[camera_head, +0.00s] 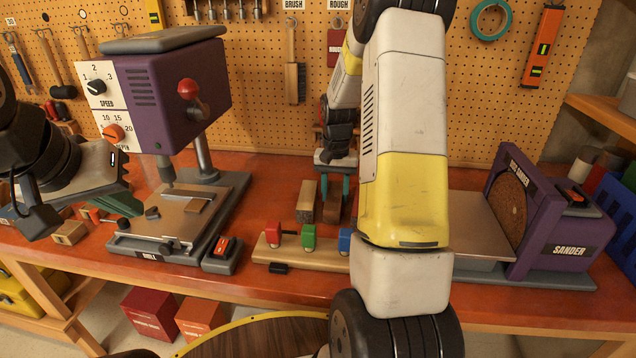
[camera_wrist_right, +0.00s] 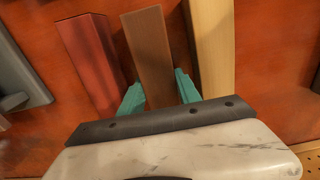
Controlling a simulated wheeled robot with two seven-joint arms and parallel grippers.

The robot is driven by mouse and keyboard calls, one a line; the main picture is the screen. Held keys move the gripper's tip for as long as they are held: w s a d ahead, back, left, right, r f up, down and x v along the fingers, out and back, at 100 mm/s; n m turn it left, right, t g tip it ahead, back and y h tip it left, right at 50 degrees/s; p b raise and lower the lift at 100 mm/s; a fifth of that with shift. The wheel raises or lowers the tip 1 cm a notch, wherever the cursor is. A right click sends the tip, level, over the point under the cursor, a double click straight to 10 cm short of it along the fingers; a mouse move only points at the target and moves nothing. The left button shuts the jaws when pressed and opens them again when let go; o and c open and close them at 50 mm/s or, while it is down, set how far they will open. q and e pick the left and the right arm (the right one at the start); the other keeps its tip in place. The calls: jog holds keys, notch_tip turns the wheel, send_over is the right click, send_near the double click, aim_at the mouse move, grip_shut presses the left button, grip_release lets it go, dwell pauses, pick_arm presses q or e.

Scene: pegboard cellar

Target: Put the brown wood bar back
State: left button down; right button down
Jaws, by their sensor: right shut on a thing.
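The brown wood bar (camera_wrist_right: 150,58) is between the teal fingers of my right gripper (camera_wrist_right: 158,95), which is shut on it. In the head view my right gripper (camera_head: 335,186) points down over the bench, with the brown bar (camera_head: 333,208) under it. A pale wood bar (camera_wrist_right: 210,45) lies on one side of the brown bar and a reddish bar (camera_wrist_right: 90,62) on the other, roughly parallel. I cannot tell whether the brown bar touches the bench. My left gripper (camera_head: 122,192) hangs at the left by the drill; its finger opening is unclear.
The purple drill press (camera_head: 175,90) stands at the left and the purple sander (camera_head: 545,215) at the right. A wooden holder with red, green and blue blocks (camera_head: 308,256) lies in front of the bars. My right arm hides the bench to the right of the bars.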

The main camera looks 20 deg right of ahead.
aim_at(335, 190)
jog(key=c, duration=0.8)
grip_release()
jog(key=shift+c, duration=0.2)
notch_tip(335, 190, up, 12)
jog(key=s+a+r+n+t, duration=0.25)
jog(key=s+a+r, duration=0.35)
jog(key=s+r, duration=0.3)
jog(key=s+a+n+t+y, duration=0.1)
jog(key=s+a+t, duration=0.1)
jog(key=s, duration=0.5)
jog(key=s+a+r+n+t+y, duration=0.1)
jog(key=s+a+n, duration=0.1)
jog(key=s+a, duration=0.2)
jog(key=s, duration=0.3)
jog(key=shift+a+r+t, duration=0.25)
jog(key=shift+a+t, duration=0.1)
jog(key=shift+a, duration=0.05)
